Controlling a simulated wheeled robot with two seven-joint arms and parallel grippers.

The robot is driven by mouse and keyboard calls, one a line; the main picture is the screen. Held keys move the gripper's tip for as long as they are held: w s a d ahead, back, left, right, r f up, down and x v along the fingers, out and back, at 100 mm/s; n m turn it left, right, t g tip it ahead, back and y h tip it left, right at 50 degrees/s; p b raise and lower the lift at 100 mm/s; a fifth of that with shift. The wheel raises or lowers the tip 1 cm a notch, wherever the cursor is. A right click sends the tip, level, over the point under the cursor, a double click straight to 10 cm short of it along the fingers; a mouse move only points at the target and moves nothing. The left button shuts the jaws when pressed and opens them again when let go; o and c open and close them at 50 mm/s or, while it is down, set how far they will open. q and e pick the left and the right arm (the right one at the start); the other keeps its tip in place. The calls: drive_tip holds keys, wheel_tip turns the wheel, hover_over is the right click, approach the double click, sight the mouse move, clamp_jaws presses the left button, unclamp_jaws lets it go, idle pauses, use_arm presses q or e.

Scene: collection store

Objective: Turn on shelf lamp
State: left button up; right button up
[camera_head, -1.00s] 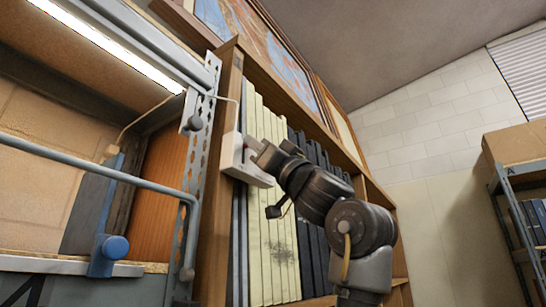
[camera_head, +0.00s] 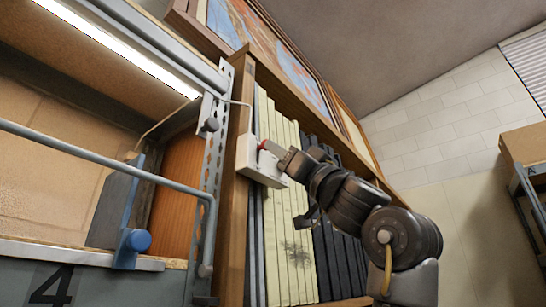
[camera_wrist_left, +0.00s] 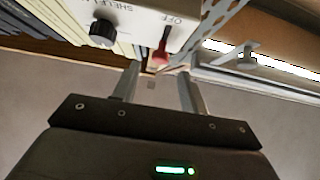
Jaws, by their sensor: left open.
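The switch box (camera_head: 245,156) is white and fixed to the bookcase's front edge; the left wrist view shows it upside down (camera_wrist_left: 141,16), with "OFF" and part of "SHELF" on it. Its red switch lever (camera_wrist_left: 162,46) shows beside a black knob (camera_wrist_left: 102,33), and also in the head view (camera_head: 264,146). My left gripper (camera_wrist_left: 158,72) is open and empty, its fingertips close to the lever; whether they touch it is unclear. It also shows in the head view (camera_head: 282,157). The shelf lamp (camera_head: 120,49) is a bright white strip under the upper shelf. My right gripper is not seen.
Pale and dark binders (camera_head: 285,215) stand in the wooden bookcase (camera_head: 238,165) beside the box. A perforated grey post (camera_head: 215,150) and a blue-grey rail (camera_head: 90,160) lie to the left. A framed picture (camera_head: 260,45) is above.

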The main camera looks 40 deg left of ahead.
use_arm(q)
drive_tip(key=b+v, duration=0.2)
drive_tip(key=v, duration=0.4)
drive_tip(key=shift+d+b, duration=0.25)
drive_tip(key=shift+b, duration=0.15)
drive_tip(key=shift+f, duration=0.15)
